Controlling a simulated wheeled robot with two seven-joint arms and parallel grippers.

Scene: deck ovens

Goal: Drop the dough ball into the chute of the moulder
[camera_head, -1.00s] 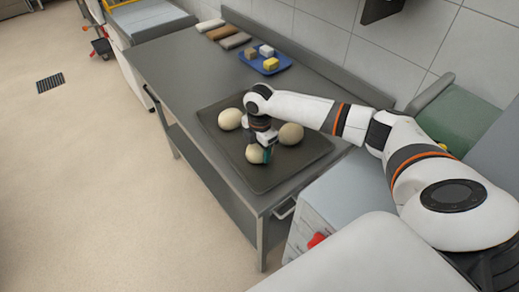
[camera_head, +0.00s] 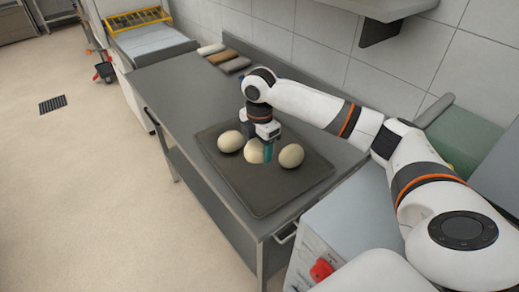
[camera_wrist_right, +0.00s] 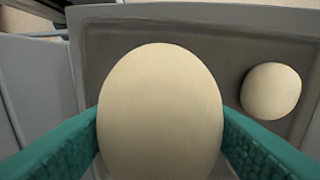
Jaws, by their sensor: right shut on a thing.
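My right gripper (camera_head: 263,150) is shut on a pale dough ball (camera_head: 254,151). The ball appears lifted a little above the dark tray (camera_head: 262,198) on the steel bench. In the right wrist view the held dough ball (camera_wrist_right: 160,105) fills the middle between the teal fingers. Two other dough balls, a left one (camera_head: 230,141) and a right one (camera_head: 291,156), rest on the tray. At the right, a pale machine with a red button (camera_head: 321,270) and a green surface (camera_head: 466,138) with grey sides show partly behind my arm. I cannot make out a chute. My left gripper is not in view.
The steel bench (camera_head: 178,95) is clear left of the tray. Several loaf-like blocks (camera_head: 222,56) lie at its far end by the tiled wall. A wall shelf (camera_head: 385,8) hangs at the top right. A yellow rack (camera_head: 138,20) stands beyond the bench.

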